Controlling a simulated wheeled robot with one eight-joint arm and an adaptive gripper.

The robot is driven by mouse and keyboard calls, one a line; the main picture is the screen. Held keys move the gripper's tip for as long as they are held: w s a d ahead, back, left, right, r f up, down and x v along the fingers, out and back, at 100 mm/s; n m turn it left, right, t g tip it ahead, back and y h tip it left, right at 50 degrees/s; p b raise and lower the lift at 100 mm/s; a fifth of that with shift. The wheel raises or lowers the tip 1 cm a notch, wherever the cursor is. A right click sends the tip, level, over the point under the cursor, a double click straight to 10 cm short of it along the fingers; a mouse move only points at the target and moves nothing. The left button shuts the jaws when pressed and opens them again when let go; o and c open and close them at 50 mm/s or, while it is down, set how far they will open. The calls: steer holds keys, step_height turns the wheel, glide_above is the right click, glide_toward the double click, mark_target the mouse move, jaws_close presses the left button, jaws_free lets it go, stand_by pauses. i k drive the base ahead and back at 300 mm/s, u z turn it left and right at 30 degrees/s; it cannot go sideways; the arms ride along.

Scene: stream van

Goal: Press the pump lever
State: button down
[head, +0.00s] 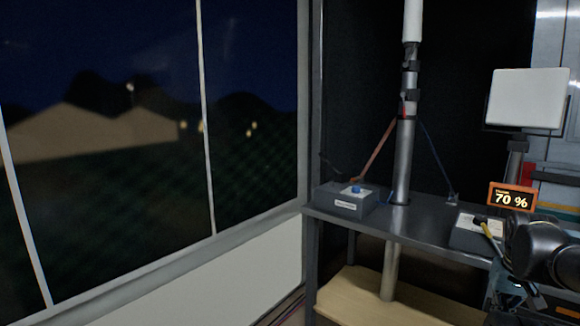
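A thin lever (488,231) with a yellow shaft and a dark tip rises from a small grey box (466,238) at the right end of the grey shelf. I take it for the pump lever; its lower end is partly hidden by my dark arm. An orange-framed display (511,198) reading "70 %" stands just behind it. My gripper (513,296) is low at the right edge, below and in front of the lever. Its fingers are small and dark, so I cannot tell whether they are open or touching anything.
A grey box with a blue button (355,189) sits on the shelf (410,225) at left. A metal mast (403,160) with red and blue straps passes through the shelf. A white panel (528,97) stands at right. A large window (150,120) fills the left.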

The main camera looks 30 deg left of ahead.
mark_target(321, 156)
steer(key=u, duration=2.6)
steer(key=k, duration=1.35)
steer(key=z, duration=1)
steer(key=i, duration=1)
